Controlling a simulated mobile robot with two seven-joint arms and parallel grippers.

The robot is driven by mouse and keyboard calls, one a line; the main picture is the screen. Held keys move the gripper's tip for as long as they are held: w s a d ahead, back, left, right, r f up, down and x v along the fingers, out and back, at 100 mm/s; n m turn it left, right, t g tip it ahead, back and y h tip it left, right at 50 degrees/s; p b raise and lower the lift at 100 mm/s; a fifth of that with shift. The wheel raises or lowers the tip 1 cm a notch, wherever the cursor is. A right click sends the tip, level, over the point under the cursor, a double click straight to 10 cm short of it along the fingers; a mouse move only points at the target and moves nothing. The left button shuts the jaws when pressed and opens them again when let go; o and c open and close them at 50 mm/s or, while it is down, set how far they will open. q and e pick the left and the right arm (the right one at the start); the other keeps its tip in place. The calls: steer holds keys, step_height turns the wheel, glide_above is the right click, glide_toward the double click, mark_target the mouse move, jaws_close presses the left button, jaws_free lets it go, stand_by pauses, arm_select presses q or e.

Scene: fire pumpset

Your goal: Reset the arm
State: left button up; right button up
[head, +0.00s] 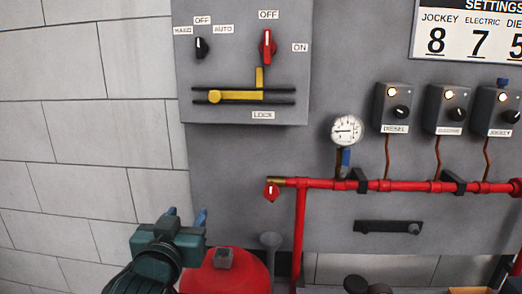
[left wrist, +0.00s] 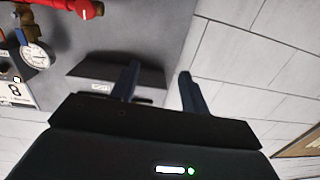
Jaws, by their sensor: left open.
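My left gripper (head: 187,215) is low at the left of the head view, in front of the grey panel and the tiled wall. Its two blue fingers are apart with nothing between them. In the left wrist view my left gripper (left wrist: 157,82) also shows open and empty, with its fingers pointing towards the panel and wall. The grey control box (head: 230,118) with a black knob (head: 202,48), a red switch (head: 267,46) and a yellow lock bar (head: 237,96) is above the gripper, apart from it. My right gripper is out of view.
A red pipe (head: 405,186) with a gauge (head: 346,131) and a red valve handle (head: 271,191) runs across the panel to the right. A red rounded body (head: 232,272) is close beside my left gripper. The tiled wall (head: 80,120) at the left is bare.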

arm_select(q)
steer(key=s+a+f+g, duration=0.1)
steer(key=s+f+g, duration=0.3)
steer(key=f, duration=0.5)
steer(key=s+a+f+g, duration=0.25)
steer(key=s+f, duration=0.35)
steer(key=f, duration=0.3)
steer(key=s+f+m+g, duration=0.1)
steer(key=s+f+g, duration=0.35)
steer(key=s, duration=0.45)
steer(key=s+f+m+g, duration=0.1)
steer(key=s+f+g, duration=0.2)
steer(key=s+f, duration=0.45)
steer(key=w+d+f+m+t+h, duration=0.1)
steer(key=w+d+f+t+h, duration=0.2)
steer(key=w+d+f+t, duration=0.1)
steer(key=w+d+t, duration=0.1)
steer(key=d+t, duration=0.1)
steer(key=t, duration=0.1)
steer(key=shift+w+f+h+p, duration=0.2)
steer(key=shift+f+h+p, duration=0.1)
steer(key=shift+h, duration=0.1)
steer(key=shift+d, duration=0.1)
